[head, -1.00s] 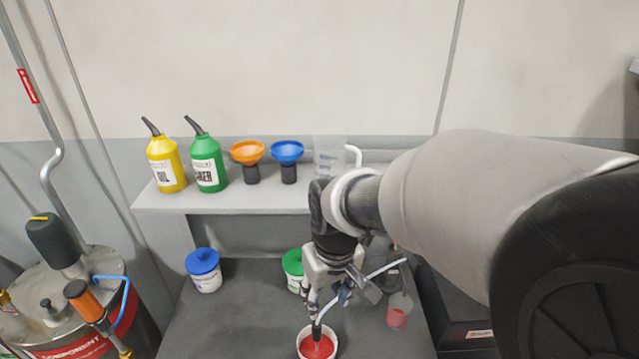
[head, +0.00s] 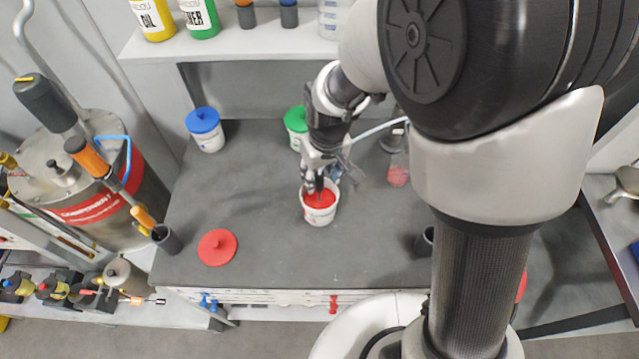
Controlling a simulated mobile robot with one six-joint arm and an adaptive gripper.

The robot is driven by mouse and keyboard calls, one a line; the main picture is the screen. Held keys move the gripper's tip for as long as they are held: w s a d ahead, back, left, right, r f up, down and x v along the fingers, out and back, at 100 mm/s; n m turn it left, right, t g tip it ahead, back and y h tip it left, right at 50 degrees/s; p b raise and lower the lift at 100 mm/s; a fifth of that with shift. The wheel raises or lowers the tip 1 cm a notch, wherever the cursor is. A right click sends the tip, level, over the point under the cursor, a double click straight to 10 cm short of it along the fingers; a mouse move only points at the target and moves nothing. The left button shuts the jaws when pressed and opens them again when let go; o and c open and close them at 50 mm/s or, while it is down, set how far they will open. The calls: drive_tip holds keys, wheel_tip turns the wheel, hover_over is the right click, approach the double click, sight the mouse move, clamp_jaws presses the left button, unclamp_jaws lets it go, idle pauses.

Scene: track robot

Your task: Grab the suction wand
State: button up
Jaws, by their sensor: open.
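A white tub (head: 321,216) holding red contents stands on the grey bench top, open at the top. The suction wand (head: 319,187) shows only as a short dark piece over the red contents. My gripper (head: 318,184) points down at the tub, its fingers around or beside the wand; I cannot tell which. It is open. A pale hose (head: 378,129) runs off to the right from behind my gripper. Most of the wand is hidden by my gripper.
A red lid (head: 217,247) lies on the bench, front left. A blue-lidded tub (head: 205,130) and a green-lidded tub (head: 296,124) stand behind. A clear container with red contents (head: 398,172) is at right. A steel tank (head: 75,185) stands left. The front middle bench is clear.

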sight(320, 195)
drive_tip(key=f, duration=0.3)
drive_tip(key=shift+w+a+b, duration=0.2)
drive_tip(key=shift+w+b, duration=0.1)
drive_tip(key=shift+r, duration=0.1)
drive_tip(key=shift+c, duration=0.3)
clamp_jaws()
